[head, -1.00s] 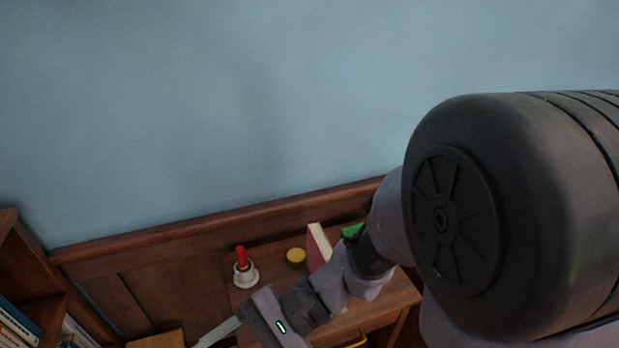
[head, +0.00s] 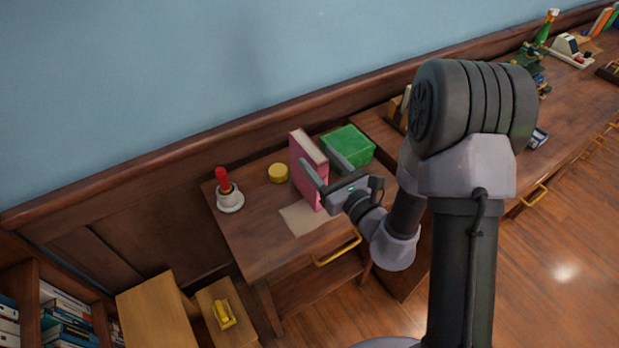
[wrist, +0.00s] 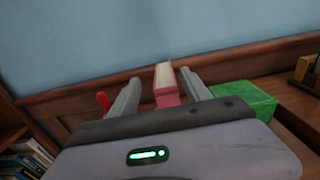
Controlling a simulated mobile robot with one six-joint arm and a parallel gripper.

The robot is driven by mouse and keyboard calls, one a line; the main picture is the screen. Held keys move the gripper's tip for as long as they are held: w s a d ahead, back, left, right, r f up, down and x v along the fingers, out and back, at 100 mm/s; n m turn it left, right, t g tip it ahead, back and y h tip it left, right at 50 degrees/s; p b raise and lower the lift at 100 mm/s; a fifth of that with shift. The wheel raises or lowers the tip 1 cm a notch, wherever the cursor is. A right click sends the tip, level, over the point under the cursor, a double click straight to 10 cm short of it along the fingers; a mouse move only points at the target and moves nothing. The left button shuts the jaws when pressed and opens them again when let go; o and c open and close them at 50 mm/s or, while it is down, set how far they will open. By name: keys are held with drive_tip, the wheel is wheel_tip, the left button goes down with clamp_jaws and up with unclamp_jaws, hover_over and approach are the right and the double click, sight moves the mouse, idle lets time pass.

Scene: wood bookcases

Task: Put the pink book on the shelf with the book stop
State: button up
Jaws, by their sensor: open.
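The pink book (head: 306,170) stands upright on the small wooden desk, its pale page edges facing up. It also shows in the wrist view (wrist: 166,88), between the two grey fingers. My gripper (head: 316,156) is open, with one finger on each side of the book. In the wrist view my gripper (wrist: 163,84) shows a narrow gap on both sides of the book. I cannot make out a book stop; the bookcase (head: 25,290) at the lower left is only partly in view.
A green box (head: 348,146) stands close to the right of the book. A paper sheet (head: 303,218) lies in front. A yellow object (head: 224,314) sits on lower wood furniture.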

sight(308, 145)
drive_tip(key=x, duration=0.2)
drive_tip(key=b+x, duration=0.1)
drive_tip(key=x, duration=0.3)
drive_tip(key=shift+w+f, duration=0.4)
drive_tip(key=shift+w, duration=0.05)
drive_tip(key=shift+d, duration=0.1)
clamp_jaws()
idle(0.8)
